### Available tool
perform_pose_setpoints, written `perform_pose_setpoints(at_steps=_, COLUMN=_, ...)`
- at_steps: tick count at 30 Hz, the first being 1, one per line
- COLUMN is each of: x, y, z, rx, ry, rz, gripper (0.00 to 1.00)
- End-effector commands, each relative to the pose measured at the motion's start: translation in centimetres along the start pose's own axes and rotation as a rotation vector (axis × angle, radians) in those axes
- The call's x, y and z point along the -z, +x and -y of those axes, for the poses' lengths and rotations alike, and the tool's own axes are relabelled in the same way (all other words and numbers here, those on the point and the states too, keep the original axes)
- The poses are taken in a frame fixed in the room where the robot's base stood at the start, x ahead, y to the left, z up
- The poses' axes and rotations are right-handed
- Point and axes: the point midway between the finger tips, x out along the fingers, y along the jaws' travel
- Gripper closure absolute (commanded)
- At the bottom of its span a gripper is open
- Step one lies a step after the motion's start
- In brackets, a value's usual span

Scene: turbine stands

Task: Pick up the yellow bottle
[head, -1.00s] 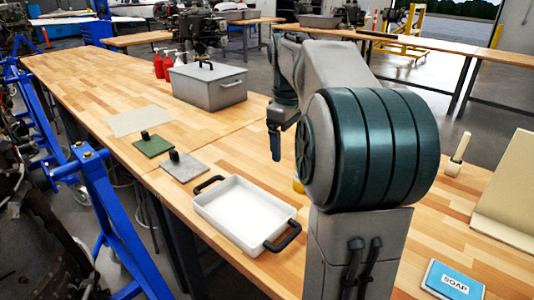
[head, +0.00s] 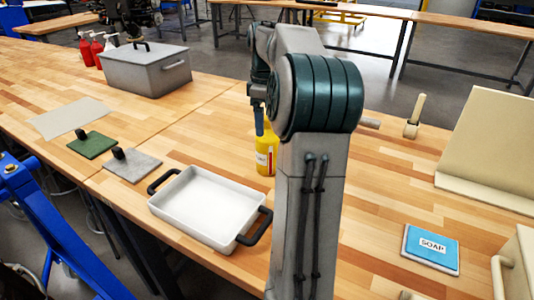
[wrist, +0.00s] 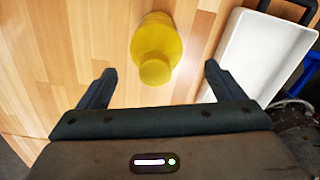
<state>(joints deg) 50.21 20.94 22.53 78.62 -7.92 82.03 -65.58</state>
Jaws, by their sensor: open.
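The yellow bottle (head: 266,155) stands upright on the wooden table, partly hidden behind my arm in the head view. Its yellow body and round cap also show in the wrist view (wrist: 156,45). My gripper (wrist: 158,80) is open and empty, its two dark fingers spread to either side of the bottle's cap in the picture. The bottle lies a little beyond the fingertips there, apart from both. In the head view one dark finger of my gripper (head: 259,122) shows just left of the bottle's top.
A white tray with black handles (head: 207,207) sits left of the bottle. Grey (head: 132,165) and green (head: 93,145) pads and a grey lidded box (head: 146,70) lie farther left. A blue soap packet (head: 431,248) and a beige board (head: 490,150) are at right.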

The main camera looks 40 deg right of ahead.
Motion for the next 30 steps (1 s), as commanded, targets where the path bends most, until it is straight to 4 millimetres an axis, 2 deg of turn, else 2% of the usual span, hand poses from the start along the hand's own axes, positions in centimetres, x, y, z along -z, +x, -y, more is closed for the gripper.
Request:
perform_pose_setpoints(at_steps=4, x=-0.2, y=1.1, z=-0.1, rx=0.001, ry=0.002, rz=0.000, gripper=0.11)
perform_pose_setpoints(at_steps=12, x=-0.6, y=4.9, z=-0.4, rx=0.001, ry=0.003, rz=0.000, gripper=0.11)
perform_pose_setpoints(at_steps=21, x=-0.6, y=5.4, z=-0.5, rx=-0.001, ry=0.003, rz=0.000, gripper=0.11)
perform_pose_setpoints(at_steps=23, x=-0.6, y=5.4, z=-0.5, rx=-0.001, ry=0.003, rz=0.000, gripper=0.25)
perform_pose_setpoints(at_steps=28, x=-0.6, y=5.4, z=-0.5, rx=-0.001, ry=0.003, rz=0.000, gripper=0.72)
perform_pose_setpoints(at_steps=29, x=-0.6, y=5.4, z=-0.5, rx=-0.001, ry=0.003, rz=0.000, gripper=0.79)
perform_pose_setpoints(at_steps=30, x=-0.6, y=5.3, z=-0.5, rx=-0.001, ry=0.003, rz=0.000, gripper=0.79)
